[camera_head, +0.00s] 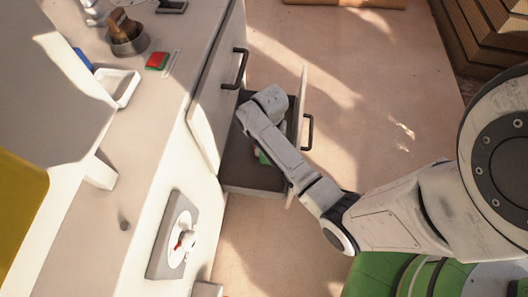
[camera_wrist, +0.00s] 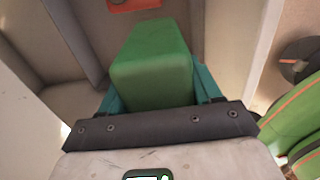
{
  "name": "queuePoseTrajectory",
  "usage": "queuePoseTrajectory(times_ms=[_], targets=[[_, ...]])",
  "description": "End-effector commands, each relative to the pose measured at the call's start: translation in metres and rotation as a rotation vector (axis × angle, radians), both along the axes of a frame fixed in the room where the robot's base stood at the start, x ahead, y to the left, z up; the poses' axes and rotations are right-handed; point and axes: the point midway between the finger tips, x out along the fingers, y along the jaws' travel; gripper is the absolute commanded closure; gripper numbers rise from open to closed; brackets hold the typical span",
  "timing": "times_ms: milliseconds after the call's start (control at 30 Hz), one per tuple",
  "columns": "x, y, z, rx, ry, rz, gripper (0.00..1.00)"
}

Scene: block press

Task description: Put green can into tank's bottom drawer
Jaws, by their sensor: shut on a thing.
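The green can (camera_wrist: 152,62), a green block with rounded edges, is between the teal fingers of my gripper (camera_wrist: 155,92) in the wrist view. My gripper is shut on it. Pale walls stand around it in that view. In the head view, the bottom drawer (camera_head: 301,92) of the tank (camera_head: 150,130) is pulled open. My arm reaches over its front, with the wrist above the drawer. A small green part of the can (camera_head: 264,158) shows under the wrist, within the drawer's outline. The gripper's fingers are hidden there. I cannot tell whether the can touches the drawer floor.
A front panel with a black handle (camera_head: 241,68) is above the open drawer. An orange-red piece (camera_wrist: 133,4) shows at the wrist view's top edge. A white tray (camera_head: 119,86) and a red-green block (camera_head: 157,60) are on the tank's top. The floor right of the drawer is clear.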

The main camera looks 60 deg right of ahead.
Motion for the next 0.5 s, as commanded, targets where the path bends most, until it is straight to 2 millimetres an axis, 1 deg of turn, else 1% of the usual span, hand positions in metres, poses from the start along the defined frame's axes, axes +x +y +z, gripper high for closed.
queuePoseTrajectory(times_ms=[33, 300, 400, 500], targets=[[0.000, -0.001, -0.019, 0.000, 0.002, -0.002, 0.90], [0.000, -0.001, -0.080, 0.000, 0.000, -0.002, 0.90], [0.000, -0.001, -0.095, -0.001, -0.001, -0.003, 0.90], [0.001, -0.001, -0.103, -0.001, -0.001, -0.002, 0.90]])
